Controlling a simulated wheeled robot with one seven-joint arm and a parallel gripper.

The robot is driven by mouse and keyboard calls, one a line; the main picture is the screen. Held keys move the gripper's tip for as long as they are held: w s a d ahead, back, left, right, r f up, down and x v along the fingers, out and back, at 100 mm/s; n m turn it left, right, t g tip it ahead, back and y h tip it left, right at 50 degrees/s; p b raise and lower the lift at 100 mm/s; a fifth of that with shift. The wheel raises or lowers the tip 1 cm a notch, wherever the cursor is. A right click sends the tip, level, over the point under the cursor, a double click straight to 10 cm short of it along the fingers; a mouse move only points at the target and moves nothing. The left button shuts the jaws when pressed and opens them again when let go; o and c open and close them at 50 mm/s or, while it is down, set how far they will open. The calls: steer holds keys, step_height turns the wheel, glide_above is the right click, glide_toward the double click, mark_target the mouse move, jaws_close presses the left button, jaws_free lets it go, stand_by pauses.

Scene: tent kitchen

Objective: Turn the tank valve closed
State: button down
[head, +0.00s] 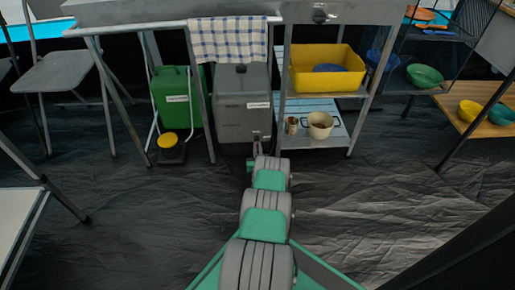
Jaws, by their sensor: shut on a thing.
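A grey tank (232,118) with a white label stands on the floor under the counter. A green tank (170,122) with a white label stands to its left. My arm reaches forward from the bottom middle of the head view. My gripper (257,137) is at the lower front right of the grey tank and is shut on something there. The valve itself is hidden or too small to make out behind the gripper, so how far it is turned cannot be told.
A checked towel (228,38) hangs above the grey tank. To the right, a shelf holds a yellow tub (335,80) and, lower, a cream mug (320,126). The dark floor in front is clear.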

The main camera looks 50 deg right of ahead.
stand_by(0.7)
steer(key=shift+s+d+f+m+b, duration=0.2)
steer(key=shift+s+f+m, duration=0.1)
steer(key=shift+m, duration=2.65)
steer(key=shift+s+d+f+m+b, duration=0.15)
steer(key=shift+d+f+m+b, duration=0.15)
steer(key=shift+m, duration=2.7)
steer(key=shift+s+d+f+m+b, duration=0.15)
steer(key=shift+s+f+m, duration=0.15)
steer(key=shift+m, duration=2.65)
steer(key=c, duration=1.5)
jaws_free()
